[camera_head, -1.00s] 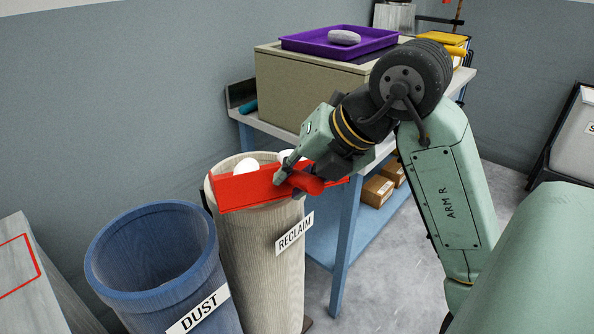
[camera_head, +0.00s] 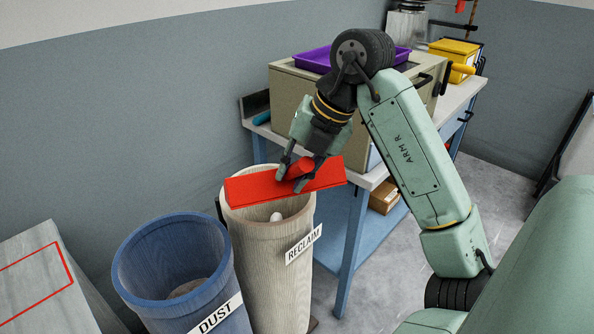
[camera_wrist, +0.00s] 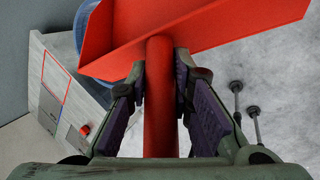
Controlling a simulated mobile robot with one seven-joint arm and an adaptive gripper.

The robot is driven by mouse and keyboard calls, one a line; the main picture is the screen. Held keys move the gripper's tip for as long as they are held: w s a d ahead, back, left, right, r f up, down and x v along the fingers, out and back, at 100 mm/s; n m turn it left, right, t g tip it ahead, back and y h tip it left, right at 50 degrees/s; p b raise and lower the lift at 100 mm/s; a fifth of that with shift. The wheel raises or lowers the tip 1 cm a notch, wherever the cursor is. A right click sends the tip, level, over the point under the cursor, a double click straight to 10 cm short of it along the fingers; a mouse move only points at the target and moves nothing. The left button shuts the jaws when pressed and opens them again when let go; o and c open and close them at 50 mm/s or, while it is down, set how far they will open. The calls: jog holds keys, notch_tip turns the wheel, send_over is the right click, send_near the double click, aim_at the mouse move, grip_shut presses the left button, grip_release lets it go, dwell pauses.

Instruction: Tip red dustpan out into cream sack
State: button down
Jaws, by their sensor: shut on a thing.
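The red dustpan (camera_head: 245,189) is above the mouth of the cream sack (camera_head: 268,265), which is labelled RECLAIM. The pan is tipped, its broad red face towards the head camera, and no lump shows on it. A white lump (camera_head: 276,217) shows inside the sack mouth, just below the pan's lower edge; the rest of the inside is hidden. My gripper (camera_head: 292,180) is shut on the dustpan's handle. In the wrist view the red handle (camera_wrist: 160,100) stands between the two fingers, with the pan (camera_wrist: 205,22) beyond them.
A blue bin (camera_head: 130,270) labelled DUST stands left of the cream sack, with something greyish low inside. A blue bench (camera_head: 350,235) is close on the right, bearing a beige box (camera_head: 290,95) with a purple tray (camera_head: 312,61). A grey board with a red outline (camera_head: 45,290) is at left.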

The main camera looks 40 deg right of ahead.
jog(key=w+d+r+g+y, duration=0.1)
jog(key=w+d+r+g, duration=0.1)
jog(key=w, duration=0.4)
jog(key=shift+w+d+r+m+g, duration=0.2)
jog(key=shift+d+r+m+g, duration=0.15)
jog(key=shift+r+g, duration=0.35)
jog(key=shift+f+b, duration=0.1)
jog(key=shift+b, duration=0.2)
dwell(1.8)
notch_tip(320, 180, up, 8)
jog(key=n+t+h+b, duration=0.2)
jog(key=t+b, duration=0.7)
jog(key=b, duration=0.6)
jog(key=shift+t+h, duration=0.4)
jog(key=shift+h, duration=0.3)
